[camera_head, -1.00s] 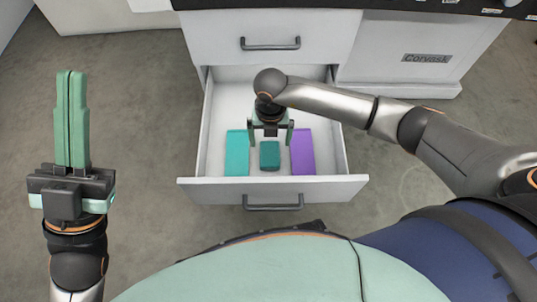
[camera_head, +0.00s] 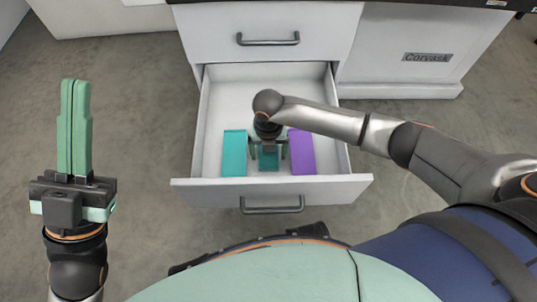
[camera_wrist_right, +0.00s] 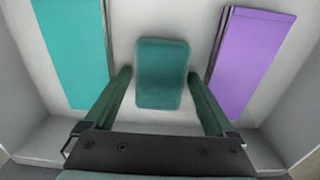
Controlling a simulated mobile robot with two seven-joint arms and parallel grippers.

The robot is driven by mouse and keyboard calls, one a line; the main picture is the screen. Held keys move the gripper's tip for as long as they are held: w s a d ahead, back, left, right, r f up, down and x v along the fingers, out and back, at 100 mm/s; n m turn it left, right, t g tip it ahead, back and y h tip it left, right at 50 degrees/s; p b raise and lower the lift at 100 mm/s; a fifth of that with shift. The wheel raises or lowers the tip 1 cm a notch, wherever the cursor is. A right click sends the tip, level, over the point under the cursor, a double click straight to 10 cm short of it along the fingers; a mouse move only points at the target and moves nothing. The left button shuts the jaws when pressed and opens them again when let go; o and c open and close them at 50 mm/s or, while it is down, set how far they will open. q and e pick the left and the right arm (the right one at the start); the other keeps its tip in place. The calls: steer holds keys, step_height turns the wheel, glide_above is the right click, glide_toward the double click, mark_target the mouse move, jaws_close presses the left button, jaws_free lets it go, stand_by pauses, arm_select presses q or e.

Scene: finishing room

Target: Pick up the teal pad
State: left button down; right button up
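The teal pad (camera_head: 268,163) lies in the open drawer, between a brighter teal flat block and a purple one. In the right wrist view the pad (camera_wrist_right: 162,73) is a dark teal rounded block. My right gripper (camera_head: 269,155) is over the pad with its fingers down in the drawer. In the right wrist view its fingers (camera_wrist_right: 164,80) are open, one on each side of the pad, with a gap on both sides. My left gripper (camera_head: 75,125) is shut and empty, pointing up, left of the drawer.
The bright teal block (camera_head: 234,153) and the purple block (camera_head: 301,152) flank the pad closely. The drawer (camera_head: 270,190) has white walls around them. A closed drawer with a handle (camera_head: 268,40) is above it.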

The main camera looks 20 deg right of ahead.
mark_target(269, 154)
steer(key=c, duration=1.1)
steer(key=shift+o, duration=0.2)
arm_select(q)
steer(key=shift+r, duration=0.15)
arm_select(e)
steer(key=shift+r, duration=0.15)
